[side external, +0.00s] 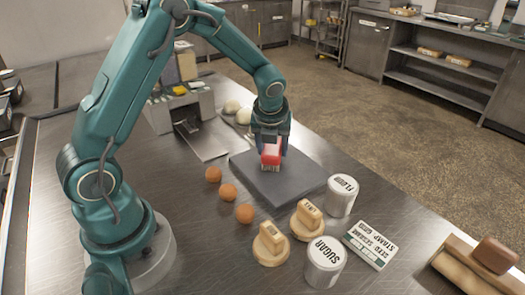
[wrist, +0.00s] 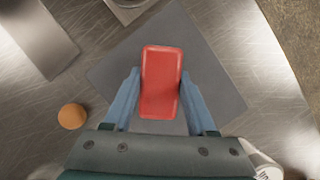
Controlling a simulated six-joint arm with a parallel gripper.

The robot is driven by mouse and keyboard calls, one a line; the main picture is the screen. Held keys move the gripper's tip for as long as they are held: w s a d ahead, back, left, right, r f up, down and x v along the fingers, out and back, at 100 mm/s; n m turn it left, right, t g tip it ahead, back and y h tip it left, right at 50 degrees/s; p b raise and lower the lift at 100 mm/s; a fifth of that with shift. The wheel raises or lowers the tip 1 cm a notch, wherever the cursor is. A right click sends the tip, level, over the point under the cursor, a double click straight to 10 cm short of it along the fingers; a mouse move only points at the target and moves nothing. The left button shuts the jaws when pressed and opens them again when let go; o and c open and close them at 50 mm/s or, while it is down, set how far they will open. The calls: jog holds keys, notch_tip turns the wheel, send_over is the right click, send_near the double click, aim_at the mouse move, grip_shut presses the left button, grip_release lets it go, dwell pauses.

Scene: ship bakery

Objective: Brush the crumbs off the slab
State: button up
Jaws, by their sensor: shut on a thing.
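The slab (side external: 291,194) is a flat dark grey square lying on the steel counter. It also fills the middle of the wrist view (wrist: 215,80). My gripper (side external: 270,148) is over the slab, pointing down, shut on a brush (side external: 271,155) with a red back and pale bristles. In the wrist view the red back (wrist: 161,80) sits between my two blue fingers. The bristle tips are at or just above the slab; I cannot tell if they touch. I can make out no crumbs on the slab in either view, and the brush hides part of it.
Three orange-brown balls (side external: 228,192) lie left of the slab. Two wooden stamps (side external: 271,246), a flour tin (side external: 341,196), a sugar tin (side external: 324,263) and a stamp card (side external: 370,244) stand or lie in front. A metal machine (side external: 183,112) and pale dough balls (side external: 232,106) are behind.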

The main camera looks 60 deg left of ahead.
jog(key=a, duration=0.3)
jog(key=shift+a, duration=0.15)
jog(key=shift+d, duration=3.8)
notch_tip(320, 180, up, 2)
jog(key=shift+d+r, duration=0.1)
notch_tip(320, 180, up, 6)
